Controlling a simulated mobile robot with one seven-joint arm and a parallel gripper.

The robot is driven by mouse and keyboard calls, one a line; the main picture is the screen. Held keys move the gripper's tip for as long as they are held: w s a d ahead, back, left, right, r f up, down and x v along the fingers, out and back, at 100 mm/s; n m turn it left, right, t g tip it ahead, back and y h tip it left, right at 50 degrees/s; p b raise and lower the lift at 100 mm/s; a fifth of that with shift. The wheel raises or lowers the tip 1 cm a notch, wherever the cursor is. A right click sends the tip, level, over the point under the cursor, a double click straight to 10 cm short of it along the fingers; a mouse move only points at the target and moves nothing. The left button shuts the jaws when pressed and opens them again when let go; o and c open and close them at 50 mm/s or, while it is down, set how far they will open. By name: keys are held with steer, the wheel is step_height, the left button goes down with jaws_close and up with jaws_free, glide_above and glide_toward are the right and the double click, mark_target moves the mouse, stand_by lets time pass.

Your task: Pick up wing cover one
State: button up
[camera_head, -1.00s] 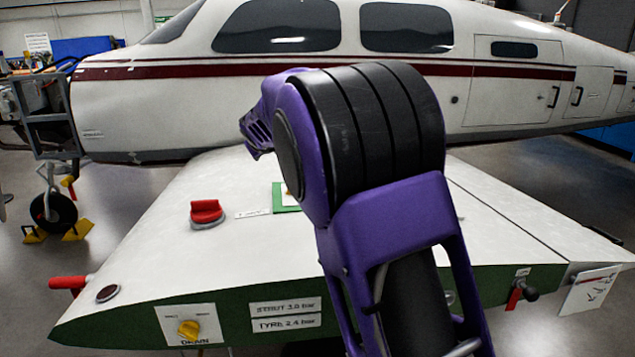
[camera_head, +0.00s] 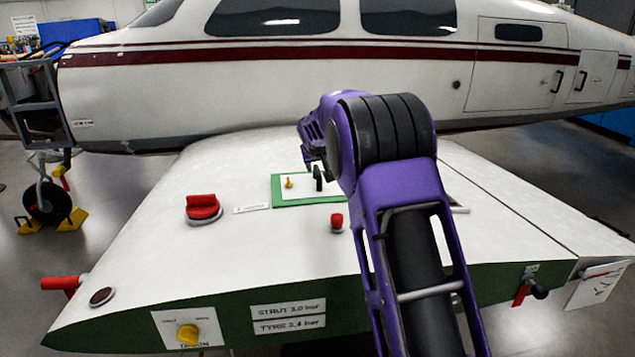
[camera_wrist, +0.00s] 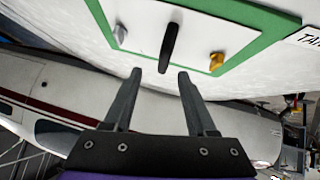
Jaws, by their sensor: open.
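A wing cover, a white plate with a green border (camera_head: 285,204), lies on the white wing (camera_head: 150,240). It carries an upright black handle (camera_head: 318,179) in its middle and a small yellow knob (camera_head: 289,182). My arm hides its right part in the head view. In the wrist view the cover (camera_wrist: 140,60) shows at the top, with the black handle (camera_wrist: 169,48), a yellow knob (camera_wrist: 216,61) and a grey knob (camera_wrist: 120,34). My gripper (camera_wrist: 160,72) is open and empty, its fingertips pointing towards the handle, which appears beyond them. Contact with the handle is not visible.
A red knob (camera_head: 203,208) sits left of the cover and a smaller red knob (camera_head: 337,222) in front of it. The white fuselage (camera_head: 270,90) rises behind the wing. A yellow drain knob (camera_head: 187,334) is on the wing's front edge.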

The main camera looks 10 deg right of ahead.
mark_target(317, 170)
steer(key=shift+w+a+p+x, duration=0.1)
steer(key=shift+a+p+x, duration=0.1)
steer(key=shift+x, duration=1.45)
steer(key=shift+w+a+p+x, duration=0.1)
steer(key=shift+w+a+x, duration=0.05)
steer(key=shift+x, duration=1.45)
steer(key=shift+r, duration=0.15)
jaws_close()
